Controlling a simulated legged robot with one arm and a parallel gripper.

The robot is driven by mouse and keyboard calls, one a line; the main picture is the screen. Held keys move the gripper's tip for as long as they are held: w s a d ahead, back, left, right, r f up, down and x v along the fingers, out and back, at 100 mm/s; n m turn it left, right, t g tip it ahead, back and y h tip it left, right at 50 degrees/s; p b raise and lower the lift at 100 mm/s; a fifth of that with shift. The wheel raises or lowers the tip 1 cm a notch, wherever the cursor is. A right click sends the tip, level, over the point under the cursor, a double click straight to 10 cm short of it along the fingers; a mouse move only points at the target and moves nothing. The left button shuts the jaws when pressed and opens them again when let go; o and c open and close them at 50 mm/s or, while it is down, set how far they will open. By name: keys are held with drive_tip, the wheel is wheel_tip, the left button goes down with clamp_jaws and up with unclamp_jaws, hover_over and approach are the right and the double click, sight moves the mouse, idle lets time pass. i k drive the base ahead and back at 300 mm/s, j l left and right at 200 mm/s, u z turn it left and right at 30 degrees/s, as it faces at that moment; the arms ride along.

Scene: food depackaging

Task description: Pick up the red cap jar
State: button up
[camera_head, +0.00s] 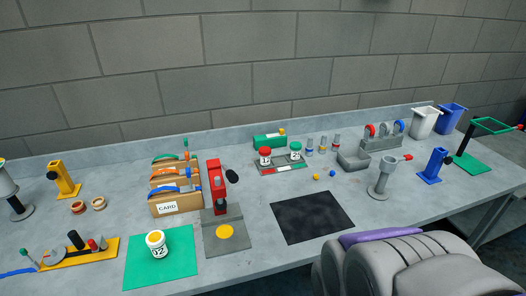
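The red cap jar (265,157) is a small white jar with a dark mark on its front. It stands upright on the left part of a low grey tray (280,169), near the back middle of the bench. A similar green cap jar (296,152) stands to its right on the same tray, with a small gap between them. My gripper's fingers do not show. Only a bulky grey part of my own body, with a purple strip, fills the lower right corner.
A red press (215,188) stands left of the tray, by a card box (176,199). A white jar (157,244) sits on a green mat (180,270). A green box (269,141) is behind the tray. A black mat (312,217) lies clear in front; a grey stand (384,177) is right.

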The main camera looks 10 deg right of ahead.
sight(265, 161)
drive_tip(key=i+l+u, duration=0.85)
drive_tip(key=i+l, duration=0.05)
